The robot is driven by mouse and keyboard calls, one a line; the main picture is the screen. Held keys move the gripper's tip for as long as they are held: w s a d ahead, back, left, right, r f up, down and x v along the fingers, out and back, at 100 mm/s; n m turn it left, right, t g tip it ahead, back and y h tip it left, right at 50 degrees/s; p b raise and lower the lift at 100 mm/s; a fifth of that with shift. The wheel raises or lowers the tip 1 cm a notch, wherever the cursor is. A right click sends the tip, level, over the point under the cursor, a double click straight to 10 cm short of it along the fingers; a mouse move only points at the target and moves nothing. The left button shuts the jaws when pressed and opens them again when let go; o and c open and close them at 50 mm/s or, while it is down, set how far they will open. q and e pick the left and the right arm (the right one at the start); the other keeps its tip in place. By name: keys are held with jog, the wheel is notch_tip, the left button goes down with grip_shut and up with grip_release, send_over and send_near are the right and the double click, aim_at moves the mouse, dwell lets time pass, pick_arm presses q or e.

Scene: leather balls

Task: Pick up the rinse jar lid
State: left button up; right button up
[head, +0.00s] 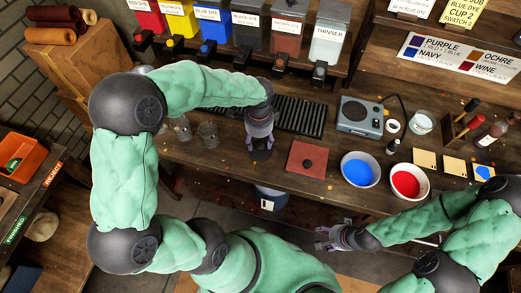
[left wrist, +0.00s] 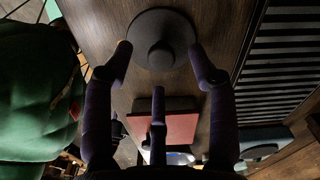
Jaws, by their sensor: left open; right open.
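A dark round lid with a central knob (left wrist: 160,40), which looks like the rinse jar lid, lies flat on the wooden bench in the left wrist view. My left gripper (left wrist: 160,75) is open, its fingers spread at the near side of the lid with the knob ahead between them; I see no grip on it. In the head view the left gripper (head: 262,145) points down over the bench, largely covering the lid. My right gripper (head: 326,240) is open and empty, in front of the bench and below its edge.
Glasses (head: 207,134) stand to the left. Blue (head: 360,169) and red (head: 408,182) bowls and a grey device (head: 364,116) stand to the right.

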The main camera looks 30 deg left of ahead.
aim_at(260, 146)
pick_arm(q)
jog(key=f, duration=0.2)
jog(key=f+b, duration=0.1)
jog(key=f, duration=0.1)
jog(key=shift+w+d+f, duration=0.1)
jog(key=shift+w+d, duration=0.05)
jog(key=shift+d, duration=0.05)
jog(key=c, duration=1.1)
jog(key=shift+o, duration=0.2)
